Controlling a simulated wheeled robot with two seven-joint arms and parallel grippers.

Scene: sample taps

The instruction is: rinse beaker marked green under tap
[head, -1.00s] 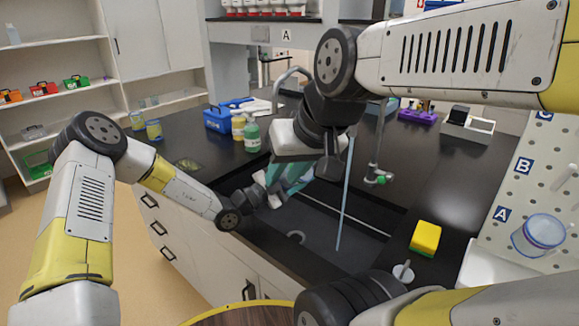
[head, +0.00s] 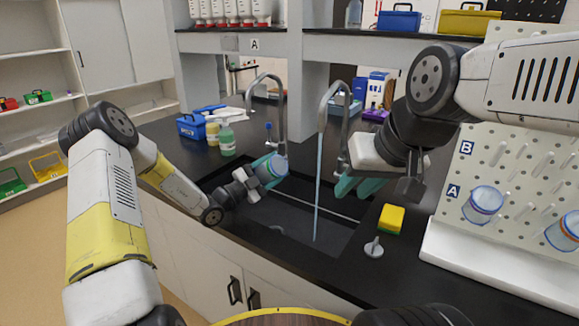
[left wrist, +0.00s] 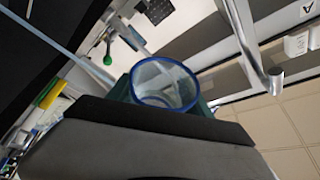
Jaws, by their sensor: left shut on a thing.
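My left gripper (head: 258,175) is shut on a clear beaker (head: 271,167) with a blue rim, held tilted over the sink (head: 285,225). The left wrist view shows the beaker's open mouth (left wrist: 165,82) between the fingers; I cannot make out a green mark. Water (head: 318,190) runs from the right tap (head: 335,95) into the sink, to the right of the beaker and apart from it. In the left wrist view the stream (left wrist: 70,50) also passes clear of the mouth. My right gripper (head: 357,187) has its teal fingers apart and empty, right of the stream.
A second tap (head: 280,100) stands at the left of the sink. A yellow sponge (head: 391,218) and a grey knob (head: 374,248) are at the sink's right. A pegboard rack (head: 520,175) with beakers stands further right. A green-labelled bottle (head: 227,140) and blue box (head: 190,126) are behind left.

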